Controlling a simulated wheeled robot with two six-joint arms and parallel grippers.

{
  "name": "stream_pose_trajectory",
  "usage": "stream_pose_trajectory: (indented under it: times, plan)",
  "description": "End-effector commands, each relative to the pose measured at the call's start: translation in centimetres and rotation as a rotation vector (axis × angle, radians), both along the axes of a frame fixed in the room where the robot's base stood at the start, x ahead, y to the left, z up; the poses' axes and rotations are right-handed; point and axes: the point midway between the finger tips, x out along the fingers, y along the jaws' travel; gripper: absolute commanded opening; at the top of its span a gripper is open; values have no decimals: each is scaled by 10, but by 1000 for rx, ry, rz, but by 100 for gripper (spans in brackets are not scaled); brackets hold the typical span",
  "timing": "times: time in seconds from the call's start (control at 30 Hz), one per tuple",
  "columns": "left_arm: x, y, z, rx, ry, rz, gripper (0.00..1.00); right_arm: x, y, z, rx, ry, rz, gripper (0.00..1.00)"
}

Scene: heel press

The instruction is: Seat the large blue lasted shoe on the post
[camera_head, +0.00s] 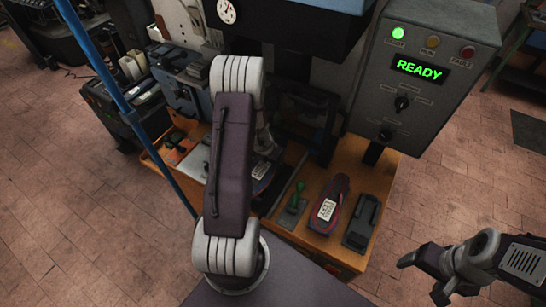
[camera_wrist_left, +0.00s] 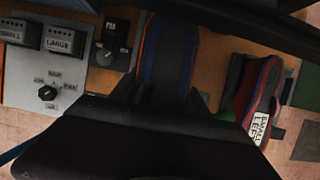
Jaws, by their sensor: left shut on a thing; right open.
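The large blue shoe (camera_wrist_left: 170,55), with an orange-red edge, shows between the fingers of my left gripper (camera_wrist_left: 167,95) in the left wrist view. That gripper is shut on it. In the head view a dark blue part with a white label (camera_head: 262,170) shows beside my left arm, which hides most of the shoe and the gripper. I cannot make out the post, or whether the shoe touches it. My right gripper (camera_head: 422,279) is open and empty at the lower right, over the floor, away from the bench.
A red and dark shoe with a white label (camera_head: 327,210) lies on the wooden bench (camera_head: 285,232), between a green-handled tool (camera_head: 295,197) and a dark block (camera_head: 361,222). The control box (camera_head: 425,75) reads READY with a green lamp. SMALL and LARGE units (camera_wrist_left: 62,40) show in the wrist view.

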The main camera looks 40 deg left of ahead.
Motion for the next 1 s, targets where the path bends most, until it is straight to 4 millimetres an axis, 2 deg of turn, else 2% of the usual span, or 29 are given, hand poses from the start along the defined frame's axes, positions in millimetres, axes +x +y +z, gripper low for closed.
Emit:
stream_pose_trajectory:
  times: [0.33,0.73,1.0]
  plan:
    - [0,0,-3,1,-1,1,0,-1,0,-3,0,1,0,76]
    - [0,0,-33,1,-2,0,0,-1,0,-32,0,1,0,76]
    - [0,0,-38,1,-2,0,0,-1,0,-38,0,1,0,76]
